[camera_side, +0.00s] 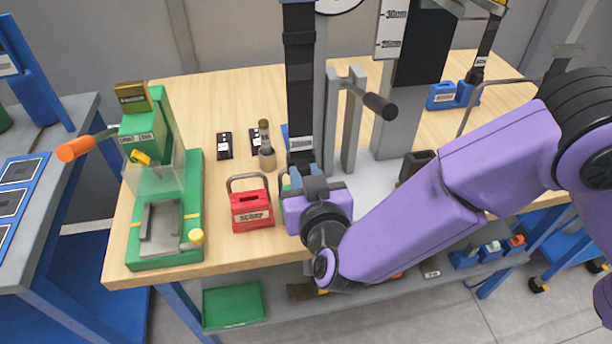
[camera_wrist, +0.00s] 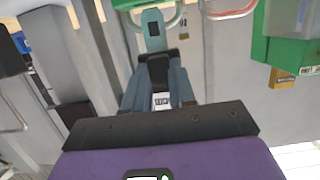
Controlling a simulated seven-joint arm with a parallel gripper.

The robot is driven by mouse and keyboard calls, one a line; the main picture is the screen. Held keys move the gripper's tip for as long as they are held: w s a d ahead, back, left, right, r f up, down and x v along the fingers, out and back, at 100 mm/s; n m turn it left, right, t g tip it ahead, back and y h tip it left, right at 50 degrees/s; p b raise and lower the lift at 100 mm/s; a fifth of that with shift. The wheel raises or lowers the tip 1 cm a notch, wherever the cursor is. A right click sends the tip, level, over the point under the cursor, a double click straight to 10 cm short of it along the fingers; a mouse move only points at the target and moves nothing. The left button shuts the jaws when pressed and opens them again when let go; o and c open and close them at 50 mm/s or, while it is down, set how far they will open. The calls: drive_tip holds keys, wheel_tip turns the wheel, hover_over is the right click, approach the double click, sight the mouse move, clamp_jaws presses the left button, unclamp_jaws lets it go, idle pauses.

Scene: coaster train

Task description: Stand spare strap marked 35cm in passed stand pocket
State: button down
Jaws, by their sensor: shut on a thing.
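A long black strap (camera_side: 300,85) stands upright in the side view, with a pale label (camera_side: 300,143) low on it, too small to read. Its lower end meets my gripper (camera_side: 297,178), whose fingers are mostly hidden behind the purple hand. In the wrist view my gripper (camera_wrist: 157,85) is shut on a dark piece of the strap (camera_wrist: 158,70). A blue stand (camera_side: 441,97) with a white label sits at the back right of the bench. Another dark strap (camera_side: 487,42) rises above that stand. I cannot read which pocket is the passed one.
A green press (camera_side: 190,215) with an orange handle stands at the left. A red lockbox (camera_side: 251,208) sits left of my gripper. A grey fixture with a black-ended lever (camera_side: 378,105) stands right of the strap.

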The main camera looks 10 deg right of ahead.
drive_tip(key=shift+f, duration=2.25)
drive_tip(key=c, duration=0.8)
unclamp_jaws()
drive_tip(key=shift+c, duration=0.2)
drive_tip(key=v, duration=1.7)
drive_tip(key=shift+s, duration=0.2)
drive_tip(key=shift+r, duration=0.1)
